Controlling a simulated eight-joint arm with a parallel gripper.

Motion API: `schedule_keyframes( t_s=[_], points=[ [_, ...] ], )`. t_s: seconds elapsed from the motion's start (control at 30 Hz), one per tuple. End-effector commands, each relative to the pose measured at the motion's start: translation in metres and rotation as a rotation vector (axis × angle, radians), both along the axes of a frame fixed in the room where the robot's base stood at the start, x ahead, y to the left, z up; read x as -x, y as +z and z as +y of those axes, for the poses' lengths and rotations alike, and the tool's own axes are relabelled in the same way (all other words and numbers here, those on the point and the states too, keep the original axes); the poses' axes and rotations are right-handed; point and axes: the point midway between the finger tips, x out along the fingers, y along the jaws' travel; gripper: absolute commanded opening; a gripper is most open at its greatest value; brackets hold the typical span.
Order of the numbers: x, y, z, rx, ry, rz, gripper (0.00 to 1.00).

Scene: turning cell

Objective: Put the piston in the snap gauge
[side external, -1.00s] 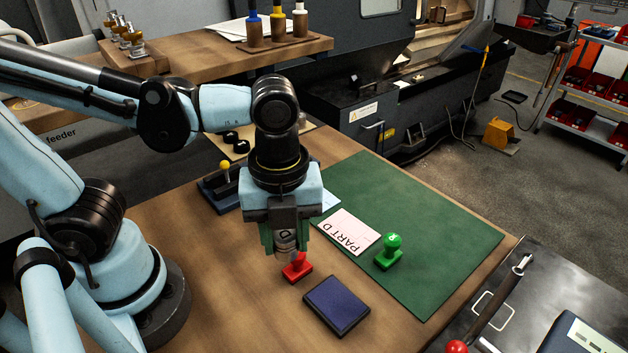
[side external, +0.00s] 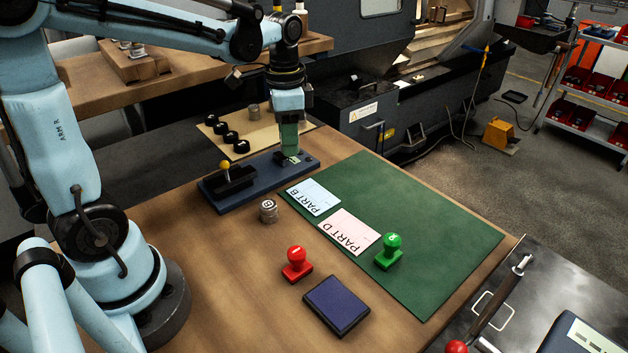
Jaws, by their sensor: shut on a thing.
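My gripper (side external: 289,148) points down over the right end of a dark blue base, which looks like the snap gauge (side external: 265,180). The gauge also carries a black block and a yellow-knobbed lever at its left end. The gripper is seen side-on, with a green finger in front. It is shut on the piston, which the finger hides; whether the piston touches the gauge cannot be told. Another metal piston (side external: 268,211) with a lettered top stands upright on the wooden table, in front of the gauge.
A green mat (side external: 430,235) holds PART B (side external: 314,197) and PART D (side external: 349,232) cards and a green stamp (side external: 389,252). A red stamp (side external: 297,265) and an ink pad (side external: 337,305) are nearer. Behind, a tan board (side external: 270,130) bears black rings and a metal cylinder (side external: 253,110).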

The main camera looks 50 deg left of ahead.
Motion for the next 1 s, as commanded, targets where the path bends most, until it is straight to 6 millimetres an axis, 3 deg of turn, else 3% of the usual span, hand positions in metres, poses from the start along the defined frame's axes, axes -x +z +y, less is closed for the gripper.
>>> schedule_keyframes(
  t_s=[0.53, 0.77, 1.0],
  points=[
    [-0.008, -0.06, 0.101, 0.0, 0.01, 0.0, 0.05],
    [-0.009, -0.071, 0.114, 0.0, 0.005, 0.0, 0.05],
    [-0.01, -0.101, 0.114, 0.0, 0.005, 0.0, 0.05]
  ],
)
